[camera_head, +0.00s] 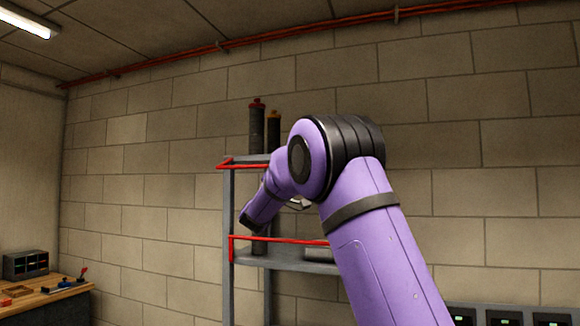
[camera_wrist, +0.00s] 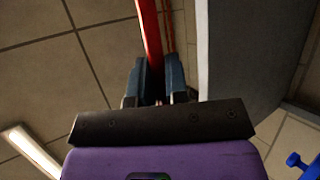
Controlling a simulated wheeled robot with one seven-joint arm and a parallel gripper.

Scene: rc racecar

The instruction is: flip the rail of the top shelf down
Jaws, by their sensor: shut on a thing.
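The grey top shelf (camera_head: 250,157) stands against the block wall in the head view. Its red rail (camera_head: 242,166) runs along the front, and its left end juts outward from the shelf rather than standing straight up. My arm covers the right part of the rail. In the wrist view the rail (camera_wrist: 149,35) runs up between the fingers of my gripper (camera_wrist: 160,80), which is shut on it. The grey panel to the right there looks like part of the shelf. In the head view my gripper is hidden behind my arm.
Two dark cylinders, one red-capped (camera_head: 257,125) and one yellow-capped (camera_head: 273,128), stand on the top shelf. A lower shelf (camera_head: 285,263) has its own red rail (camera_head: 280,239) upright. A wooden workbench (camera_head: 45,291) is far left. Wall space left of the shelf is clear.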

